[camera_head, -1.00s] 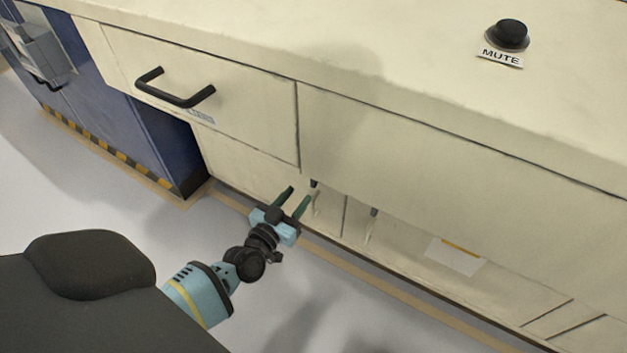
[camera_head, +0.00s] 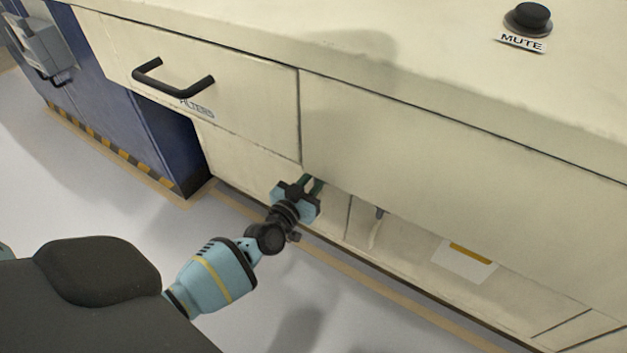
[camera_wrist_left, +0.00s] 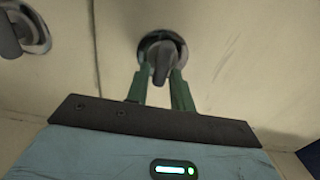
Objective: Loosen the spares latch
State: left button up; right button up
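My left gripper (camera_head: 311,184) reaches under the lower edge of the cream cabinet's front (camera_head: 450,165). In the left wrist view its two green fingers (camera_wrist_left: 162,80) stand close on either side of the grey handle of a latch (camera_wrist_left: 161,58) with a round metal base. The fingers look shut on this handle. A second similar latch (camera_wrist_left: 12,38) is at the upper left of that view; a dark latch handle (camera_head: 380,212) also hangs right of the gripper in the head view. No name label for either latch is readable. My right gripper is out of view.
A drawer with a black handle (camera_head: 172,82) and a FILTERS label (camera_head: 197,110) is above and left of the gripper. A black MUTE button (camera_head: 528,18) sits on the top. A white card (camera_head: 465,262) lies low at right. A blue cabinet (camera_head: 150,135) stands left.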

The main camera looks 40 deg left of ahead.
pick_arm(q)
grip_shut()
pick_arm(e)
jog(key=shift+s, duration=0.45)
pick_arm(q)
jog(key=shift+n, duration=0.4)
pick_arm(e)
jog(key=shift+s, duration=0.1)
pick_arm(q)
jog(key=shift+a, duration=0.1)
jog(key=n+b, duration=0.1)
jog(key=n, duration=0.4)
jog(key=f+n+b, duration=0.1)
jog(key=n, duration=0.4)
jog(key=a+n+b, duration=0.1)
jog(key=n, duration=0.4)
jog(key=shift+f+n, duration=0.15)
jog(key=shift+n, duration=0.25)
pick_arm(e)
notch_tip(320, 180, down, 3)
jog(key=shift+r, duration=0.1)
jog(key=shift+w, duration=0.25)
